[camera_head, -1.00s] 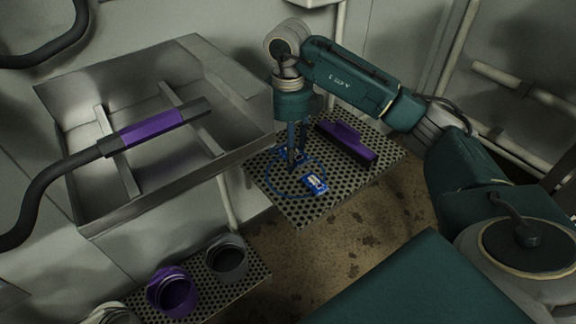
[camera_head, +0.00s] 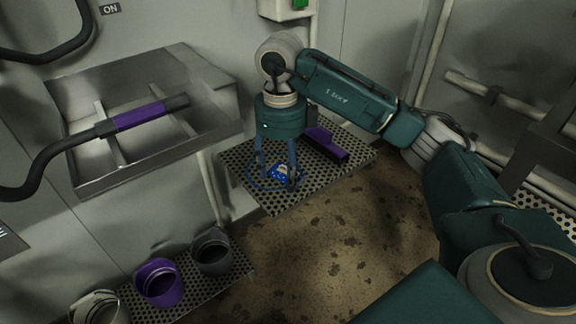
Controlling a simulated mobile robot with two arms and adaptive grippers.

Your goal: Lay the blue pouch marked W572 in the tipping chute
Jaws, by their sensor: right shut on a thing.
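My right gripper (camera_head: 278,179) points down over a perforated shelf, its two fingers apart on either side of a blue pouch (camera_head: 280,171). It is shut on this pouch, which has a pale patch; its mark is too small to read. The pouch is inside a blue ring drawn on the shelf, low at the shelf surface. I cannot tell whether it touches the shelf. A second pouch cannot be made out. The metal tray with dividers and a purple-gripped handle, which looks like the tipping chute (camera_head: 205,131), is left of my gripper. My left gripper is out of view.
A purple block-like object (camera_head: 326,144) lies on the perforated shelf (camera_head: 240,165) right of the gripper. The purple-sleeved handle (camera_head: 140,118) crosses over the tray. Purple, dark and pale pots (camera_head: 159,284) stand on a lower perforated ledge. Brown floor is open below.

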